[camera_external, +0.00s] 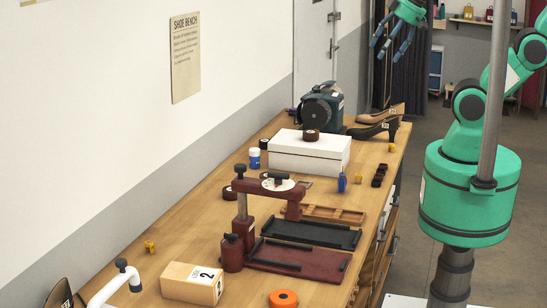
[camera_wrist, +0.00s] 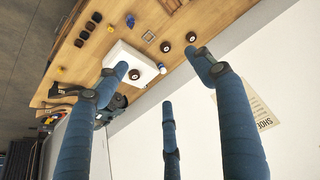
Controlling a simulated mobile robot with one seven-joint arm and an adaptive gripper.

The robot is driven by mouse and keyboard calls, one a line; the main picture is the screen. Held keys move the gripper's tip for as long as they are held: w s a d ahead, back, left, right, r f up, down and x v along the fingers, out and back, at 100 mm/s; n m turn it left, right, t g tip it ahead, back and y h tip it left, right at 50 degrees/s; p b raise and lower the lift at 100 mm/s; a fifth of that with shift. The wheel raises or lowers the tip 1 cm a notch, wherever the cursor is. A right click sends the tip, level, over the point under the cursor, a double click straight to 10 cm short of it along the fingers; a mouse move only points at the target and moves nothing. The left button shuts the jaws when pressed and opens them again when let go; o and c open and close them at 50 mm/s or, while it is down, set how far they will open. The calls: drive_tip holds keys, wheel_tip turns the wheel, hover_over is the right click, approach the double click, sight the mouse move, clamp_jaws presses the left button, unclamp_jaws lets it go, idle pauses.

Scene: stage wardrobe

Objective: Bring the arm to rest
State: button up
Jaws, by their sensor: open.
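My gripper (camera_external: 389,49) is at the top of the outside view, raised well above the far end of the workbench (camera_external: 190,238). Its blue fingers are spread apart with nothing between them. In the wrist view the fingers (camera_wrist: 164,75) are also wide apart and empty, with the bench and the white wall behind them. My green arm (camera_external: 470,190) stands at the right of the bench and reaches up beyond the top edge of the outside view, so part of it is hidden. The gripper touches nothing that I can see.
A white box (camera_external: 310,158) with a dark round roll (camera_external: 311,135) on it stands on the bench. A dark red press (camera_external: 240,215) stands nearer. Air around the gripper looks clear; a dark curtain hangs behind.

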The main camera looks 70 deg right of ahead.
wheel_tip(320, 180, down, 11)
drive_tip(key=b, duration=1)
drive_tip(key=shift+b, duration=0.4)
